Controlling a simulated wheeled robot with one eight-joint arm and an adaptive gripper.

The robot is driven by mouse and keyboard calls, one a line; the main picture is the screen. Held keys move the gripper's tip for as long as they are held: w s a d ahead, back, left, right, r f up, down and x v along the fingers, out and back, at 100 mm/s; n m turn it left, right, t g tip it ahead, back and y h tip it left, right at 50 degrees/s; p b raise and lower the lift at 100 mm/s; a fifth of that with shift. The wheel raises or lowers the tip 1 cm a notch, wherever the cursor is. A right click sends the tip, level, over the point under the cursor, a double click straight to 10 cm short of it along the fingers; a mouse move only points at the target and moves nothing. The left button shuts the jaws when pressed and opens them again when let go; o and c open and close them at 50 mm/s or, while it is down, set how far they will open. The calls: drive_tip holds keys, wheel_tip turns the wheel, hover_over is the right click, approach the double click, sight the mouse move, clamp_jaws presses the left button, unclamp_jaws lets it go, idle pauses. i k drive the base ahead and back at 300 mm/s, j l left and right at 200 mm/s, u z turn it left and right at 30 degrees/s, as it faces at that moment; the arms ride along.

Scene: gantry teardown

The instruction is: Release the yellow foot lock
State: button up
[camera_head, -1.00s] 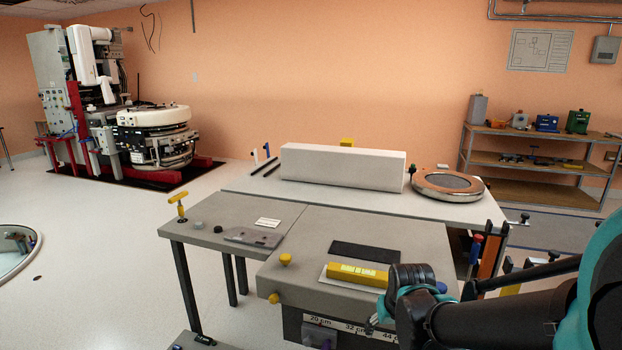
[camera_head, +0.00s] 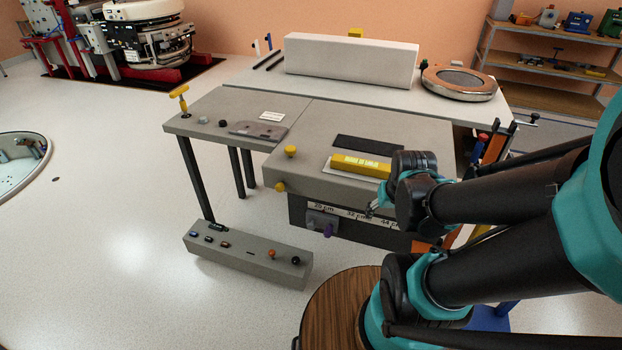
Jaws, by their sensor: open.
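I cannot tell for sure which yellow part is the foot lock. A yellow T-handle (camera_head: 179,94) stands upright at the left end of the grey bench (camera_head: 215,105). A yellow knob (camera_head: 290,151) sits on the front-left of the raised grey block, and another yellow knob (camera_head: 280,187) is on its front-left edge. A yellow labelled bar (camera_head: 360,165) lies on top of the block. My gripper (camera_head: 372,209) is small in view, in front of the block's front face below the bar, apart from the yellow knobs; it is open and looks empty. My arm hides the block's right end.
A low grey control box (camera_head: 247,258) with several coloured knobs rests on the floor, front left. A round wooden top (camera_head: 335,305) is close at the bottom. A long pale block (camera_head: 350,60) and a copper-rimmed disc (camera_head: 459,83) are at the back.

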sight(279, 188)
drive_tip(key=u, duration=0.8)
drive_tip(key=k+l+u, duration=0.6)
drive_tip(key=k+u, duration=0.2)
drive_tip(key=u, duration=0.15)
drive_tip(key=k+l, duration=0.15)
drive_tip(key=k, duration=0.2)
